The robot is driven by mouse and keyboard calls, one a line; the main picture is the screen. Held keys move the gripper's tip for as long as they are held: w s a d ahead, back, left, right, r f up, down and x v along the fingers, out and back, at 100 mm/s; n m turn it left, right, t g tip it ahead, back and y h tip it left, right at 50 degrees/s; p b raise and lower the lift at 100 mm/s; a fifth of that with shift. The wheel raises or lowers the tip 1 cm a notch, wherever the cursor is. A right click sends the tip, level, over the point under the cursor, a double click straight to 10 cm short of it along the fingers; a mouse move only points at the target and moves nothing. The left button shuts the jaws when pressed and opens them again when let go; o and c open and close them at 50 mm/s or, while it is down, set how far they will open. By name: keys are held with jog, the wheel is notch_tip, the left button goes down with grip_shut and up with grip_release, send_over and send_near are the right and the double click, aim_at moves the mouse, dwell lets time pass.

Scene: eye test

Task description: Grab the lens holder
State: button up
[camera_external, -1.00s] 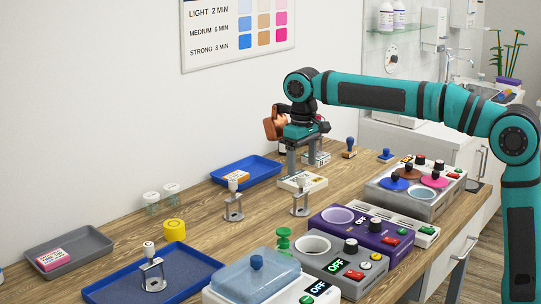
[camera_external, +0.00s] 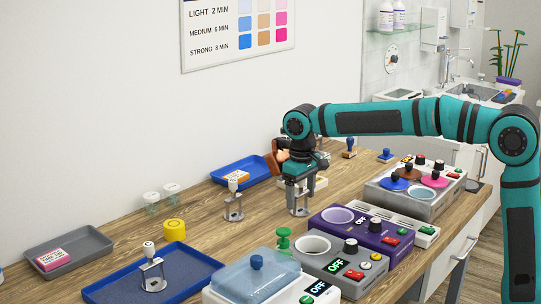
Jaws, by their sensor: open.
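Several small metal stands with white knobs look like lens holders. One lens holder (camera_external: 299,212) stands on the wooden table under my gripper; only its base shows clearly. My gripper (camera_external: 298,196) points down with its jaws open, its fingers beside the upper part of that holder. The jaws hide its knob, and I cannot tell whether they touch it. A second lens holder (camera_external: 233,204) stands upright to the left. A third holder (camera_external: 152,276) stands in the blue tray (camera_external: 110,289) at the front left.
A purple device (camera_external: 342,242) and a grey device (camera_external: 338,270) stand just in front of my gripper. A device with coloured discs (camera_external: 420,196) is to the right. A yellow cylinder (camera_external: 174,230) and a grey tray (camera_external: 50,273) are left. Bare table (camera_external: 215,240) lies between.

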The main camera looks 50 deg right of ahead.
jog(key=shift+c, duration=0.4)
jog(key=c, duration=0.9)
jog(key=shift+r, duration=0.15)
